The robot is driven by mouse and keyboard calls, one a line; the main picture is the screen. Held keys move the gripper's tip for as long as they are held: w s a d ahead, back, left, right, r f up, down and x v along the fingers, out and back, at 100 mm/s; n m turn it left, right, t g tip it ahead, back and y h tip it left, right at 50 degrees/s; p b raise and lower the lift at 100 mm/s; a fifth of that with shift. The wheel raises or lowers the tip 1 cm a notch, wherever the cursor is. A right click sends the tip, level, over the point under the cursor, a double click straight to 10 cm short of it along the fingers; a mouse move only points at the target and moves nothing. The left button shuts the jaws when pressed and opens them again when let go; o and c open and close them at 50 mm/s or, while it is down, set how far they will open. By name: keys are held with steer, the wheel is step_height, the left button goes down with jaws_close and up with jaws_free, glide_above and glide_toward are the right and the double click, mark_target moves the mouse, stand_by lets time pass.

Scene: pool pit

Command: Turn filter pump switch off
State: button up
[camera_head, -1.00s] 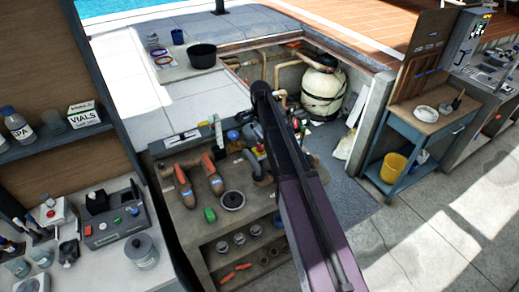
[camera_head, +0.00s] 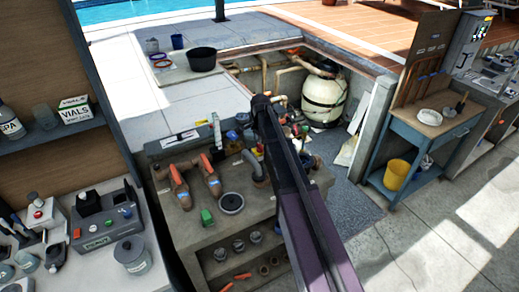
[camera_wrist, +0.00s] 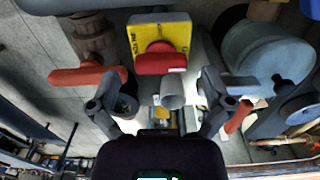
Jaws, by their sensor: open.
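A yellow switch plate (camera_wrist: 182,36) with dark lettering and a red knob (camera_wrist: 160,63) shows at the upper middle of the wrist view. It looks like the filter pump switch, but I cannot read its label for certain. My gripper (camera_wrist: 160,97) is open, with one dark finger on each side below the knob. The fingers appear apart from the knob, and a grey cylinder (camera_wrist: 172,92) shows between them. In the head view my arm hides the switch area, and I cannot make out the fingertips there.
A red-handled valve (camera_wrist: 88,76) is left of the switch; a round blue-grey housing (camera_wrist: 265,58) is right. In the head view, a workbench (camera_head: 262,207) with valves stands before the pit. A cream filter tank (camera_head: 325,98) stands in the pit. Floor is clear at the lower right.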

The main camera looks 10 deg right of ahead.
steer(key=shift+f+b, duration=0.3)
steer(key=shift+f, duration=0.2)
steer(key=c, duration=1.1)
steer(key=shift+o, duration=0.2)
steer(key=shift+a, duration=0.15)
